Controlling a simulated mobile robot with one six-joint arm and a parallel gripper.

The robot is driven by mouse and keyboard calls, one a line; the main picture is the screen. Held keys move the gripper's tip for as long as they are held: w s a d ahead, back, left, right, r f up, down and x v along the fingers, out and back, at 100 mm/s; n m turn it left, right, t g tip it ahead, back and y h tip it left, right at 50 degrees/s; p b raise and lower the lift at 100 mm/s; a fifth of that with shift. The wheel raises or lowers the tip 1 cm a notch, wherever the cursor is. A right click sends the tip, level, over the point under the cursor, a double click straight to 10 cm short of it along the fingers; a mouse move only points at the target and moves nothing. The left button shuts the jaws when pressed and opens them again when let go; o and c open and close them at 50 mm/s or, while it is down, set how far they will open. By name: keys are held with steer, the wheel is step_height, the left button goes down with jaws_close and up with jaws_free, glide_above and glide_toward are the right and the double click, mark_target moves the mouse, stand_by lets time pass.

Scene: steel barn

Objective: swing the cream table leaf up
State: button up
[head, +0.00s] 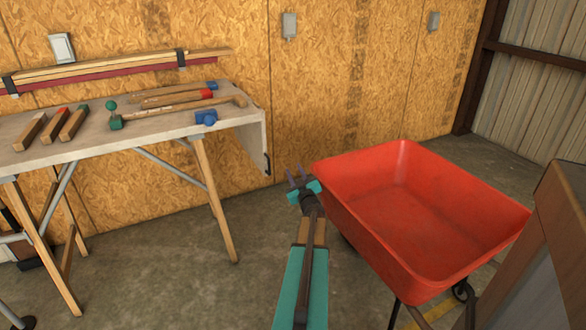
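The cream table leaf (253,144) hangs down from the right end of the workbench top (80,147). A dark handle (267,163) sits near its lower right edge. My gripper (296,176) is in the middle of the view, to the right of the leaf and slightly lower in the picture. Its two dark fingers point up and stand apart, with nothing visible between them. It appears clear of the handle.
A red wheelbarrow (410,210) stands close to the right of my gripper. Hammers and wooden-handled tools (165,108) lie on the bench. A wooden bench leg (215,200) stands left of the leaf. Bare concrete floor (185,270) lies in front.

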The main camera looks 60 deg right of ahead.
steer(key=shift+v, duration=1)
